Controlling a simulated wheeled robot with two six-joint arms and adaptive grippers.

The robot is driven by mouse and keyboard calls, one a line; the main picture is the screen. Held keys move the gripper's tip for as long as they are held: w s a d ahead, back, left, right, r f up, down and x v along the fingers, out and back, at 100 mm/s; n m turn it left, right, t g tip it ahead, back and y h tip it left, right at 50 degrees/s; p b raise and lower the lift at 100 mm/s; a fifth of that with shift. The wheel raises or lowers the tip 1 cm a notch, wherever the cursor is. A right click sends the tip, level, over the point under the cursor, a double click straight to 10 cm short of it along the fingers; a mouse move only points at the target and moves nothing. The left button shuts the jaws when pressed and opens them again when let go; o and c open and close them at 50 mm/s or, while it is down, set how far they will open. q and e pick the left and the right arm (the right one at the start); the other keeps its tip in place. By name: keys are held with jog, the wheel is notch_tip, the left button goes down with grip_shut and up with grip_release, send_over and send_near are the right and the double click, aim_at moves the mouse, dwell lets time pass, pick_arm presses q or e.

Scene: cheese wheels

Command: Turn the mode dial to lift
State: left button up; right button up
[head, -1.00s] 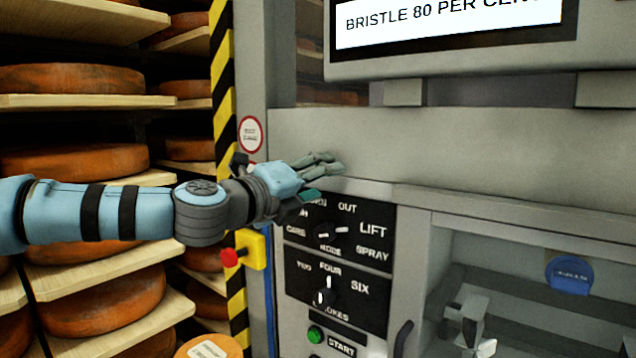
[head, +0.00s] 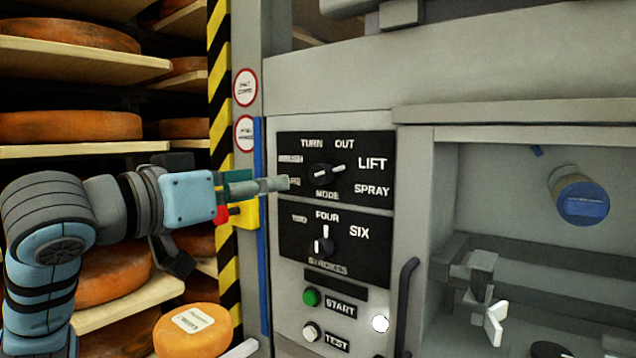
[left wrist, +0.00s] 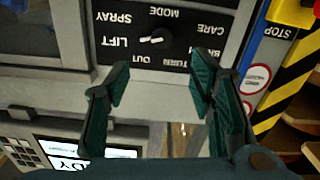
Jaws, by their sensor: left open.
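The mode dial (head: 321,172) is a dark knob with a white pointer on a black panel (head: 290,205). Its pointer leans right and slightly up, roughly towards the LIFT label (head: 373,163); I cannot tell if it is exactly on it. Labels TURN, OUT and SPRAY stand around it. My left gripper (head: 278,184) is just left of the dial, at about its height, apart from it. In the left wrist view the gripper (left wrist: 160,80) is open and empty, and the upside-down dial (left wrist: 157,36) shows beyond the fingertips. My right gripper is in neither view.
Below is the strokes dial (head: 324,244), its pointer up at FOUR. Lower are a green START button (head: 311,297), a white TEST button (head: 311,332) and a dark handle (head: 405,300). A red stop button (head: 222,214) and cheese shelves (head: 70,150) are left.

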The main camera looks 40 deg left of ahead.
aim_at(316, 173)
pick_arm(q)
jog(key=w+p, duration=0.2)
jog(key=w, duration=0.4)
jog(key=w+p, duration=0.2)
jog(key=w, duration=0.5)
jog(key=shift+w+a+r, duration=0.1)
jog(key=shift+w+a, duration=0.1)
jog(key=shift+w, duration=0.05)
jog(key=shift+w+a, duration=0.1)
jog(key=shift+w, duration=0.05)
jog(key=c, duration=1.1)
jog(key=shift+n, duration=0.5)
jog(key=shift+c, duration=0.2)
jog(key=o, duration=1.1)
jog(key=shift+o, duration=0.2)
